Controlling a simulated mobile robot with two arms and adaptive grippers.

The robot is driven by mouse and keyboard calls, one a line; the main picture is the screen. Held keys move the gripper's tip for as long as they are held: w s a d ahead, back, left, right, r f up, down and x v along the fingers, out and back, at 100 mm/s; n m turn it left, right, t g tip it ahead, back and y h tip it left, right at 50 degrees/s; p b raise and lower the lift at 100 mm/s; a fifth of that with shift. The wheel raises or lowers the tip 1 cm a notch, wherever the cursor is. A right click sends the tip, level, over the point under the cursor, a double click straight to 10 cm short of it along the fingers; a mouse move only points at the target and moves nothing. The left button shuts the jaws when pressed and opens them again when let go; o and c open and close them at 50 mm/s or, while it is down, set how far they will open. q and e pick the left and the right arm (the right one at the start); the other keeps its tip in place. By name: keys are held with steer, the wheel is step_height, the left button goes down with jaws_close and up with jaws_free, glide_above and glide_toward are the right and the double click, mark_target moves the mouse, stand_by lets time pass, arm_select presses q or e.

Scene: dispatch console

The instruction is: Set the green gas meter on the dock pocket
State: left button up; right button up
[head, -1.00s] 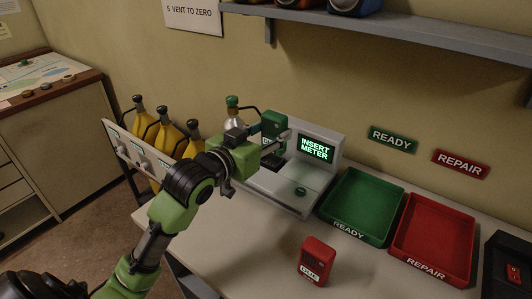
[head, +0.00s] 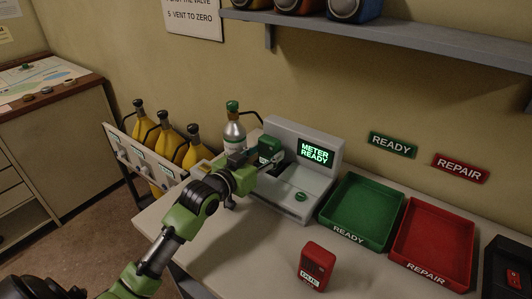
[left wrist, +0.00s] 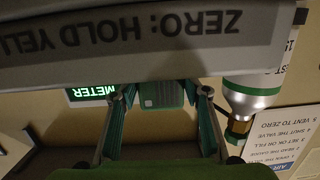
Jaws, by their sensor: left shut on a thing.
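The green gas meter (head: 269,147) stands at the left part of the grey dock (head: 321,179), down at its pocket. Its lower part and the pocket are hidden behind my gripper. The dock screen (head: 314,151) reads "METER READY". My left gripper (head: 264,160) is shut on the green meter. In the left wrist view the meter (left wrist: 162,94) shows between the two fingers. My right gripper is not in view.
A silver cylinder with a green top (head: 234,130) stands close behind my gripper. Yellow cylinders (head: 170,139) are racked at the left. A green READY tray (head: 361,239), a red REPAIR tray (head: 428,268) and a red meter (head: 315,265) are on the bench.

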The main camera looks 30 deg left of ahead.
arm_select(q)
steer(key=o, duration=1.2)
steer(key=shift+f, duration=0.15)
steer(key=shift+o, duration=0.2)
steer(key=shift+s, duration=0.15)
steer(key=s+a+r+b, duration=0.1)
steer(key=s+r, duration=0.1)
steer(key=s, duration=0.9)
steer(key=shift+s+a, duration=0.15)
steer(key=shift+s, duration=0.1)
